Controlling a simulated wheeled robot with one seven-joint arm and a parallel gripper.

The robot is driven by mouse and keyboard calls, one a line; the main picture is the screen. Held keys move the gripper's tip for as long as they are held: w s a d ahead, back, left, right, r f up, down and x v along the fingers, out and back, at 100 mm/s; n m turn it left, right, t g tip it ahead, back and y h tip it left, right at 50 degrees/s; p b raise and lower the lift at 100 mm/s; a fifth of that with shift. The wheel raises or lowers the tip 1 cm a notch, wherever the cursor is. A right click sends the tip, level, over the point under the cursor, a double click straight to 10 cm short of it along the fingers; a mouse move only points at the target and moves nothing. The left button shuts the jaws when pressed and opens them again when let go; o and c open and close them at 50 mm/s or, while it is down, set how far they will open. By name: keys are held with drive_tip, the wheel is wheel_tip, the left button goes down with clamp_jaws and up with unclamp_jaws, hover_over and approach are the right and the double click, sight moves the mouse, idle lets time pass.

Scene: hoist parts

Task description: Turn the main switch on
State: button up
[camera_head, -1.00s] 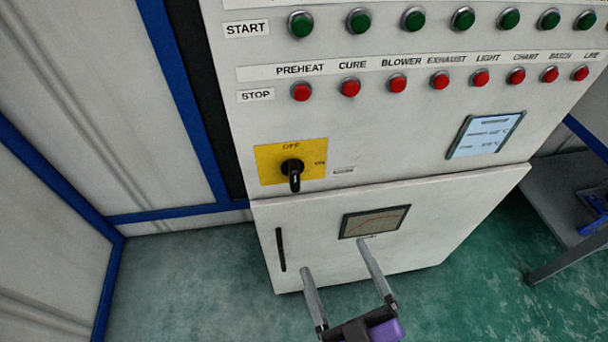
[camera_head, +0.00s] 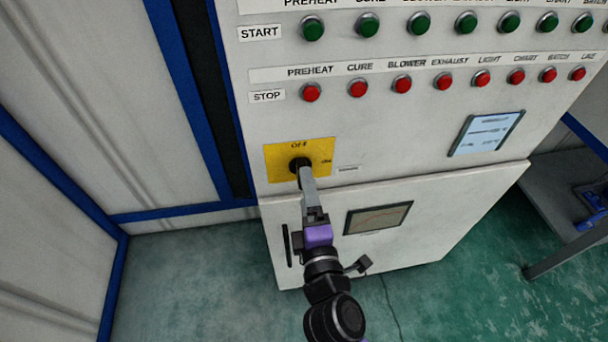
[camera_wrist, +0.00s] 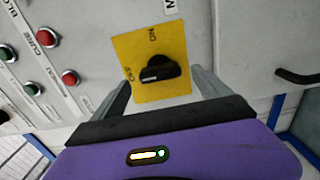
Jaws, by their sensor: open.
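The main switch is a black rotary knob (camera_head: 297,166) on a yellow plate (camera_head: 322,150), marked OFF at the top and ON at the right. In the wrist view the knob (camera_wrist: 164,68) has its grip bar lying along the line toward the OFF label; ON is above it. My gripper (camera_head: 305,176) is at the plate, its fingers hiding the lower part of the knob in the head view. In the wrist view my gripper (camera_wrist: 161,78) is open, with one finger on each side of the knob and visible gaps to it.
Above the switch are a row of red stop buttons (camera_head: 402,84) and a row of green start buttons (camera_head: 420,23). A display (camera_head: 486,133) is to the right. Below are a chart window (camera_head: 378,218) and a black door handle (camera_head: 286,245).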

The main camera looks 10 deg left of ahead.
drive_tip(key=shift+x, duration=2.45)
drive_tip(key=c, duration=1.4)
drive_tip(key=shift+o, duration=0.2)
